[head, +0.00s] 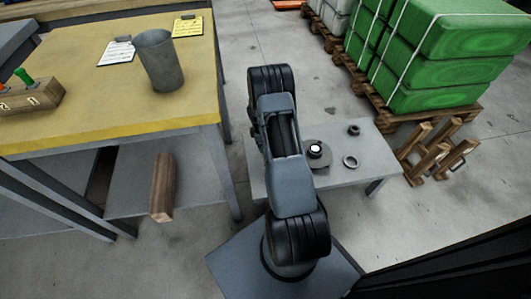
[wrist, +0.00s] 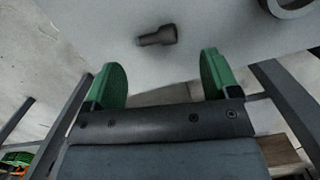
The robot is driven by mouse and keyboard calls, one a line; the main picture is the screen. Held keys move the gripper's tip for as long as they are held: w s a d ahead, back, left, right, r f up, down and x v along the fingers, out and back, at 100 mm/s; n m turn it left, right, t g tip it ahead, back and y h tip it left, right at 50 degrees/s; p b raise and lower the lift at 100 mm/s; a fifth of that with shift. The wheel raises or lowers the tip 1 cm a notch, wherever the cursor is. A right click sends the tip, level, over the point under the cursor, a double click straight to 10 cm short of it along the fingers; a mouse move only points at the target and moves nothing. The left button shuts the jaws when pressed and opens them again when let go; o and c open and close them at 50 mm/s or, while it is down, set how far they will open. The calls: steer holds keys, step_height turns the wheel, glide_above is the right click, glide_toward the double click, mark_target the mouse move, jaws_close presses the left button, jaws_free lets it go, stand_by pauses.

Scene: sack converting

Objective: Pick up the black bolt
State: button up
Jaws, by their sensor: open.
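The black bolt (wrist: 157,36) lies on its side on the grey low table (wrist: 215,25) in the wrist view, its thicker head to the right. My gripper (wrist: 163,70) has two green fingers spread apart with nothing between them. In that picture the bolt is just above the gap between the fingertips, apart from both. In the head view my arm covers part of the low table (head: 270,182), and I can make out neither the gripper nor the bolt.
A yellow-topped workbench (head: 110,110) stands left. Wooden stands (head: 435,150) and pallets of green sacks (head: 440,80) are at right.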

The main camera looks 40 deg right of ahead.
steer(key=shift+s+d+f+b, duration=0.15)
steer(key=shift+f+b, duration=0.55)
steer(key=shift+f, duration=0.7)
steer(key=shift+w+d+f+b, duration=0.1)
steer(key=shift+d+f+b, duration=0.1)
steer(key=shift+f+b, duration=0.85)
steer(key=shift+f+p, duration=0.25)
steer(key=shift+p, duration=0.15)
steer(key=c, duration=0.8)
